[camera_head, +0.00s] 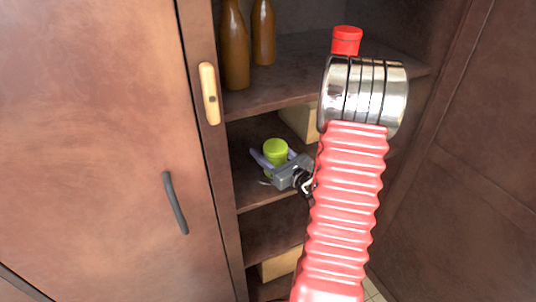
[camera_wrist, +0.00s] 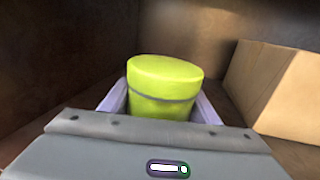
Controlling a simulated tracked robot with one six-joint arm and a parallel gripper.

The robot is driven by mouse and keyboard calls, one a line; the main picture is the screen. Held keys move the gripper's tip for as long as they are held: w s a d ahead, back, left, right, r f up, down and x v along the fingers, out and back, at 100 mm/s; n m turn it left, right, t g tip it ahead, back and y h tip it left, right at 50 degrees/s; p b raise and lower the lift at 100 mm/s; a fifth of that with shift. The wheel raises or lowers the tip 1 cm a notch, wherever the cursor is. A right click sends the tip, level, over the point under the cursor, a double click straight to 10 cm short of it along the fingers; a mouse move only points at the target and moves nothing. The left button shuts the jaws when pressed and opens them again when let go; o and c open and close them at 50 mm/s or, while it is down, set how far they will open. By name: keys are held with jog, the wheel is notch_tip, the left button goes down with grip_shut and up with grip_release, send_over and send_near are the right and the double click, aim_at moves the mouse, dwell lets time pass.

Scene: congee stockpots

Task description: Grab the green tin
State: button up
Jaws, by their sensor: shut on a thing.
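The green tin (camera_head: 275,150) is on a middle shelf (camera_head: 249,192) of the open brown cupboard. It has a yellow-green lid with a dark line below it, clear in the wrist view (camera_wrist: 164,85). My gripper (camera_head: 272,161) reaches in from the right and is shut on the tin, with one pale purple finger along each side. In the wrist view the fingers (camera_wrist: 160,100) flank the tin, and the grey palm hides its lower part. The tin looks upright. I cannot tell whether its base touches the shelf.
A cardboard box (camera_wrist: 272,88) stands right of the tin, partly hidden by my arm in the head view (camera_head: 299,120). Brown bottles (camera_head: 235,45) stand on the shelf above. A closed door with a dark handle (camera_head: 175,203) is at left. Another box (camera_head: 280,265) is below.

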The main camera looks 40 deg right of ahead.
notch_tip(320, 180, up, 10)
dwell(0.6)
jog(key=shift+f, duration=0.1)
dwell(0.5)
